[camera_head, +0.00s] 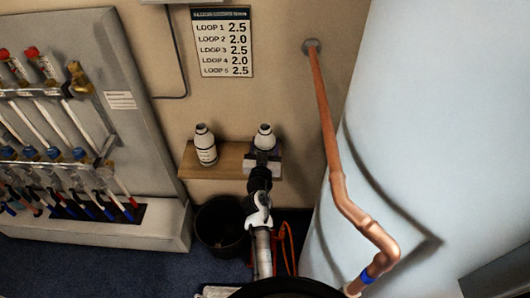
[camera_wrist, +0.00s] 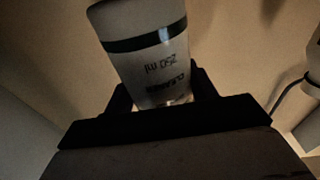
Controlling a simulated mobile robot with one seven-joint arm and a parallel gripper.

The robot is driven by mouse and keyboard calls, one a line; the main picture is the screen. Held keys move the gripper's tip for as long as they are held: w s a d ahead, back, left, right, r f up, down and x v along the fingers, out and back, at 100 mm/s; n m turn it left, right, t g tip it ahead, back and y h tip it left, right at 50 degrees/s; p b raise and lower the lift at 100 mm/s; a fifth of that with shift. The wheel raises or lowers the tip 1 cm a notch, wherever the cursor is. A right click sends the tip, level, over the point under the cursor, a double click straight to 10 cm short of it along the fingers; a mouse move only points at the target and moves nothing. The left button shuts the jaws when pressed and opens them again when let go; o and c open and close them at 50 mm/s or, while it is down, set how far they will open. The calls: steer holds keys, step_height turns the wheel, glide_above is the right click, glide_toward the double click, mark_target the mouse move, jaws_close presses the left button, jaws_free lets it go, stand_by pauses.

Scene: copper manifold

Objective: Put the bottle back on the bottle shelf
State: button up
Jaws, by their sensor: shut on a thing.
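A white bottle (camera_head: 264,137) with a dark band is held by my gripper (camera_head: 263,156) over the right end of the wooden bottle shelf (camera_head: 229,161). In the wrist view the same bottle (camera_wrist: 158,62) sits between my two dark fingers, its "250 ml" print upside down in the picture. My gripper is shut on it. In the head view the bottle looks upright. I cannot tell whether its base touches the shelf, as my gripper hides that part. A second white bottle (camera_head: 205,146) stands upright on the shelf to the left.
A dark bucket (camera_head: 219,229) stands on the floor under the shelf. A copper pipe (camera_head: 329,125) and a large pale tank (camera_head: 425,120) are close on the right. The manifold cabinet (camera_head: 151,130) is on the left. A loop sign (camera_head: 222,42) hangs above.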

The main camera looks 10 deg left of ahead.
steer(key=shift+f, duration=0.95)
steer(key=shift+f+b, duration=0.15)
steer(key=shift+b, duration=0.2)
steer(key=o, duration=1.3)
steer(key=shift+c, duration=0.2)
